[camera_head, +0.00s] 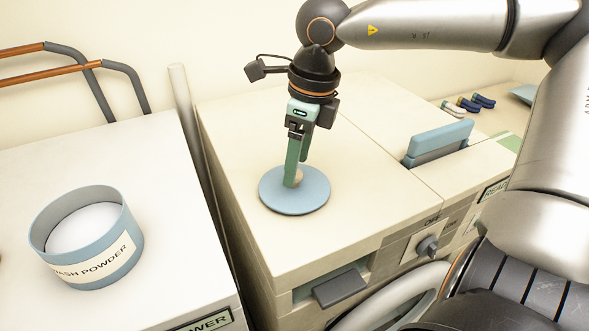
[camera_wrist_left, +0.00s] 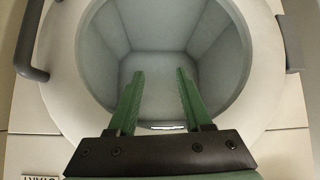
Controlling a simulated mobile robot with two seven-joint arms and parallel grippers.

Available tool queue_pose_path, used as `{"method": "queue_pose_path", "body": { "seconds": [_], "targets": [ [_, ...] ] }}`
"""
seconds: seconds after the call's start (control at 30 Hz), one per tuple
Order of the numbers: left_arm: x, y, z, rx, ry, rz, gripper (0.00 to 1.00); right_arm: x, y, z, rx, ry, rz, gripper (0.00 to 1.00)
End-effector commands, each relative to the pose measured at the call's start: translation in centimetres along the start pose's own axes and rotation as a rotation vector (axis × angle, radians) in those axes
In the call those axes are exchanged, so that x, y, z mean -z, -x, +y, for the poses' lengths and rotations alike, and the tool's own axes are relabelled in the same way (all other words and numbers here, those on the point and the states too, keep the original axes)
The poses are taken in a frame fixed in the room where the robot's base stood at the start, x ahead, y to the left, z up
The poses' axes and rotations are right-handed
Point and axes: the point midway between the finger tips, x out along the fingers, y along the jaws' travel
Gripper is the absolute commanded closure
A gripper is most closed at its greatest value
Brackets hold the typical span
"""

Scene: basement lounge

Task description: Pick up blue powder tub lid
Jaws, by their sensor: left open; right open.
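The blue powder tub lid (camera_head: 300,200) is a flat blue disc with a small tan knob (camera_head: 298,177). It lies on top of the right-hand cream machine (camera_head: 240,150). My right gripper (camera_head: 293,181) points down at the knob, its green fingers overlapping it in the head view; I cannot tell whether they touch it. The right gripper is open. The blue tub labelled wash powder (camera_head: 118,262) stands uncovered on the left white machine, with white powder inside. My left gripper (camera_wrist_left: 158,78) is open and empty in the left wrist view, in front of a round machine opening (camera_wrist_left: 160,45).
A drawer handle (camera_head: 340,287) and a knob (camera_head: 427,246) are on the machine's front. A blue flap (camera_head: 440,140) stands up at its right. Several small clips lie at the back right. A grey pole (camera_head: 186,120) rises between the machines.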

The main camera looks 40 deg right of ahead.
Motion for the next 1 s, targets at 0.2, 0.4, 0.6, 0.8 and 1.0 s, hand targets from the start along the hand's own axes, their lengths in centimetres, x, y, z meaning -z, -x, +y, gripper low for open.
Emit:
{"method": "queue_pose_path", "body": {
  "seconds": [0.2,0.4,0.6,0.8,1.0],
  "targets": [
    [0.2,0.1,0.0,0.000,0.000,0.001,0.50,0.0,-1.7,0.0,0.000,-0.002,0.000,0.29],
    [0.2,0.1,0.0,0.000,0.000,0.002,0.50,0.0,-1.7,-0.1,0.001,-0.002,-0.001,0.30],
    [0.3,0.0,0.0,0.000,-0.001,0.003,0.50,0.0,-1.7,-0.1,0.001,-0.002,-0.001,0.52],
    [0.3,0.0,0.0,0.000,-0.001,0.004,0.50,0.0,-1.7,-0.1,0.001,-0.002,-0.001,0.75],
    [0.3,0.0,0.0,0.000,-0.001,0.004,0.50,0.0,-1.7,-0.1,0.001,-0.001,-0.001,0.97]
  ]
}}
